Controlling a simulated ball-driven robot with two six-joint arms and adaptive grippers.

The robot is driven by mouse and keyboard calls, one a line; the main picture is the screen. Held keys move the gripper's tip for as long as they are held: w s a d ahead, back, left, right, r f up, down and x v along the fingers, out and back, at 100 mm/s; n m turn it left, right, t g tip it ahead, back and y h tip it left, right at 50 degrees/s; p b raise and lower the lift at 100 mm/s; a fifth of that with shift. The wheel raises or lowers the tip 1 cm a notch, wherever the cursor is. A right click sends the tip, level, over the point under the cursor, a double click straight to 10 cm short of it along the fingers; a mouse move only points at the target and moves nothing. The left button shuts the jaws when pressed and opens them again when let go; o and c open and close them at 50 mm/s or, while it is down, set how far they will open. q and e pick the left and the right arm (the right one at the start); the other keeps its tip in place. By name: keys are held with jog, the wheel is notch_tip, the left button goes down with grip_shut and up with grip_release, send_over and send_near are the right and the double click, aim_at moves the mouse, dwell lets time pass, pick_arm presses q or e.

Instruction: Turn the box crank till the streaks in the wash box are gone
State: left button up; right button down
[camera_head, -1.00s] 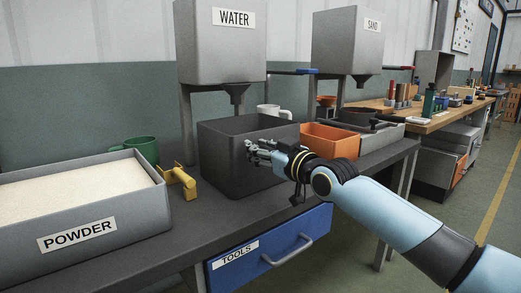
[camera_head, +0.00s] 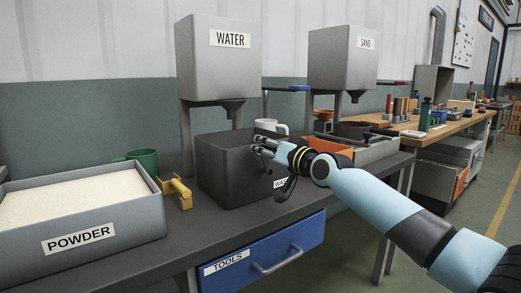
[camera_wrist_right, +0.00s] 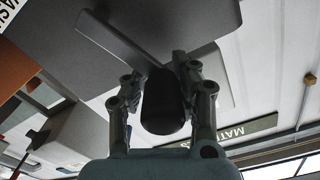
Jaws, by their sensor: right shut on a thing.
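The dark grey wash box (camera_head: 226,172) stands on the bench below the WATER hopper, its white label partly covered by my right arm. My right gripper (camera_head: 262,145) is at the box's upper right front. In the right wrist view its fingers (camera_wrist_right: 165,95) are shut on the rounded black crank knob (camera_wrist_right: 163,108). The crank's other parts are hard to make out in the head view. The box's inside is too dark to tell whether streaks are there. My left gripper is not in view.
A POWDER tray (camera_head: 110,226), green mug (camera_head: 146,158) and yellow object (camera_head: 177,192) are left of the box. A white mug (camera_head: 267,125) is behind it. An orange bin (camera_head: 325,146) stands close on the right. The blue TOOLS drawer (camera_head: 290,245) is below.

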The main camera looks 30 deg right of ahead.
jog(key=shift+d+f+m, duration=0.2)
jog(key=shift+d+m, duration=0.1)
jog(key=shift+m, duration=0.2)
jog(key=shift+d+m, duration=0.6)
jog(key=shift+m, duration=0.4)
jog(key=d+f+m+b, duration=0.3)
jog(key=d+m, duration=0.3)
jog(key=m, duration=0.5)
jog(key=shift+w+d+f+m+b, duration=0.15)
jog(key=shift+w+d+m+b, duration=0.15)
jog(key=shift+b, duration=0.35)
jog(key=c, duration=1)
grip_release()
jog(key=shift+a+r, duration=0.1)
jog(key=shift+r, duration=0.15)
